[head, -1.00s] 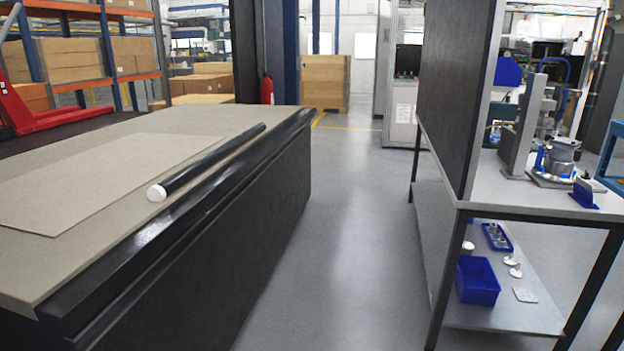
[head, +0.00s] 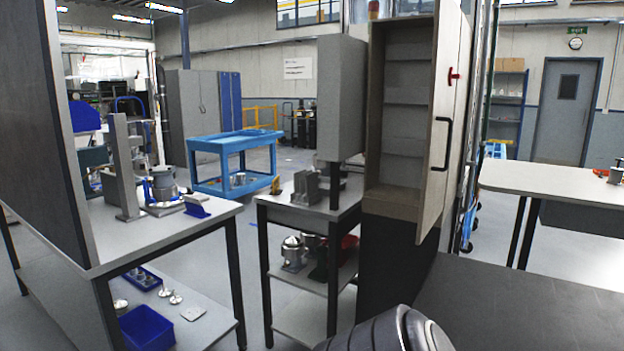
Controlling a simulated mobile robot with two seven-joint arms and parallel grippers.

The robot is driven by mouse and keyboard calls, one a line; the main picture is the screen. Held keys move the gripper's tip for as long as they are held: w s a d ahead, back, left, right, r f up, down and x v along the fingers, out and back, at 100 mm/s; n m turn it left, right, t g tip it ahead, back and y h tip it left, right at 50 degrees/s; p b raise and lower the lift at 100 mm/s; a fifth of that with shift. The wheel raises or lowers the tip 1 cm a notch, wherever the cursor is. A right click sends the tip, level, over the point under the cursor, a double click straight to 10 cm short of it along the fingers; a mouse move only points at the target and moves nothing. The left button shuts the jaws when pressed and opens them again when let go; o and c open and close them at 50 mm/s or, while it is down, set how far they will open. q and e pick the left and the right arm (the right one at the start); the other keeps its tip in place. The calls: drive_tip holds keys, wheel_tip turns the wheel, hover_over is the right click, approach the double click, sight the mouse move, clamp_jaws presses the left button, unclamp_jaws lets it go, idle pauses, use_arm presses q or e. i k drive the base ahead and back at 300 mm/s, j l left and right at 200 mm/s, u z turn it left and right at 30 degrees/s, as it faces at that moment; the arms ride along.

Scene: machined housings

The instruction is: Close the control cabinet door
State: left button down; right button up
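A tall beige control cabinet (head: 404,128) stands right of centre in the head view, on a dark base. Its front is uncovered, and bare shelves show inside. The cabinet door (head: 437,190) is open and swung out on the right side, seen at a steep angle. A black bar handle (head: 440,144) and a red lever (head: 453,77) are on the door. Neither of my grippers is in view, and nothing of mine is seen touching the door.
A workbench (head: 150,240) with fixtures and a lower shelf stands at left. A smaller bench (head: 290,212) stands beside the cabinet. A blue cart (head: 235,143) is behind. A dark flat surface (head: 530,310) lies at front right, with a white-topped table (head: 550,188) beyond.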

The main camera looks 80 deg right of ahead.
sight(447, 17)
drive_tip(key=z, duration=3.85)
